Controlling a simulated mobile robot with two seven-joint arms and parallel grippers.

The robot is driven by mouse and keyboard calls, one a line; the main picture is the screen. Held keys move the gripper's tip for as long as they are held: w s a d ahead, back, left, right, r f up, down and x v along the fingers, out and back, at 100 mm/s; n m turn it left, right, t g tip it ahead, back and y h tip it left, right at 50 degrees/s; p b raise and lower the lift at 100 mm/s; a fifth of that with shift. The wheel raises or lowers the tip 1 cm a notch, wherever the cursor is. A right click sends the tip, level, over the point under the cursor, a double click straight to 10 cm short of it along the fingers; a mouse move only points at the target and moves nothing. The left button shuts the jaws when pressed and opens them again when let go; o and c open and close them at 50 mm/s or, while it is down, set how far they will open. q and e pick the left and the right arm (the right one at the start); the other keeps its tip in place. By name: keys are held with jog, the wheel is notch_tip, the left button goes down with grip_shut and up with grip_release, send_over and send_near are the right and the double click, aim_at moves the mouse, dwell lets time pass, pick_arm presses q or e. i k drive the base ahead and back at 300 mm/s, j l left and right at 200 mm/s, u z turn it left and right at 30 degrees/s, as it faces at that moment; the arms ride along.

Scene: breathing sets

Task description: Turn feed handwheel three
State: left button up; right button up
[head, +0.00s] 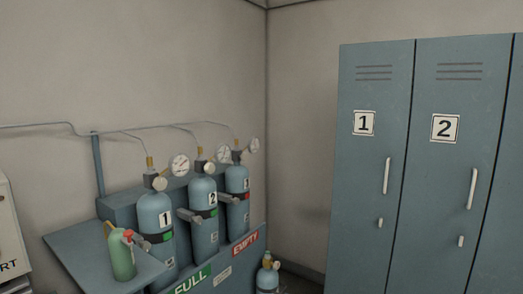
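Three blue-grey gas cylinders stand in a rack at the left of the head view. The rightmost cylinder (238,208) has a small white label, too small to read for certain, and a red patch on its dark band. Neither gripper shows.
A shelf (85,262) at the left front bears a small green bottle (122,258) with a red fitting. A green FULL sign (192,281) and a red EMPTY sign (245,243) mark the rack front. A smaller cylinder (267,277) stands on the floor. Lockers (378,240) fill the right.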

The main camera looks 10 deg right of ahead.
aim_at(244, 157)
jog(key=i+l, duration=0.25)
jog(key=l, duration=0.15)
jog(key=i+l, duration=0.25)
jog(key=l, duration=0.15)
jog(key=i+l, duration=0.3)
jog(key=l, duration=0.1)
